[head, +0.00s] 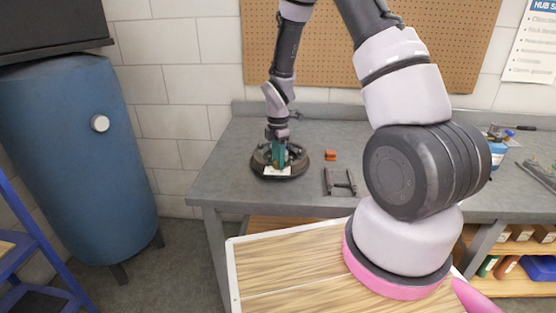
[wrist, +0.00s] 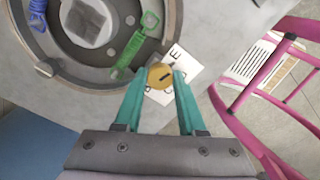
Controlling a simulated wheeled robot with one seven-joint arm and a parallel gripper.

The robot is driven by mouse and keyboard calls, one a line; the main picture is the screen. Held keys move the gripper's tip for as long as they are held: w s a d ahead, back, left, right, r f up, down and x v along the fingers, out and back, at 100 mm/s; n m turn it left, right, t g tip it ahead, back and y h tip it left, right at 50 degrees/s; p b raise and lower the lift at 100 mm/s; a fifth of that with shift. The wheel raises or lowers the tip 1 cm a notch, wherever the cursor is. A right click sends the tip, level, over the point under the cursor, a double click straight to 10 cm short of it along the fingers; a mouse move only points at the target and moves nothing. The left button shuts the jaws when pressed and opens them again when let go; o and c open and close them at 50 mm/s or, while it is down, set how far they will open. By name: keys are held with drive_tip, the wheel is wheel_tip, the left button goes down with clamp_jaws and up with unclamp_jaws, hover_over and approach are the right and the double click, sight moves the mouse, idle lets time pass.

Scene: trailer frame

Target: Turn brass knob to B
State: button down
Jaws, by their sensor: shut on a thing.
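The brass knob (wrist: 159,75) is round and yellow, with a dark slot mark slanting up to the right on its face. It sits over a white card (wrist: 186,72) with black letters. An E shows above the knob; other letters are partly covered by the knob and fingers, and I cannot make out a B. My gripper (wrist: 160,79), with two teal fingers, is shut on the knob, one finger on each side. In the head view my gripper (head: 278,164) points down over the card (head: 277,172) at the front of a round dark tray; the knob is not clear there.
The round dark tray (head: 298,165) stands on the grey bench (head: 225,165). In the wrist view it holds a green tool (wrist: 128,53), a grey block (wrist: 86,20) and a blue cord (wrist: 38,12). An orange block (head: 330,155) and dark bracket (head: 340,183) lie to its right.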

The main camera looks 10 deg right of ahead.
drive_tip(key=m, duration=0.4)
drive_tip(key=shift+m, duration=0.3)
drive_tip(key=m, duration=0.4)
drive_tip(key=shift+m, duration=0.3)
drive_tip(key=m, duration=0.4)
drive_tip(key=shift+m, duration=0.3)
drive_tip(key=m, duration=0.8)
drive_tip(key=shift+a, duration=0.1)
drive_tip(key=m, duration=0.3)
drive_tip(key=shift+m, duration=0.4)
drive_tip(key=m, duration=0.4)
drive_tip(key=shift+m, duration=1.7)
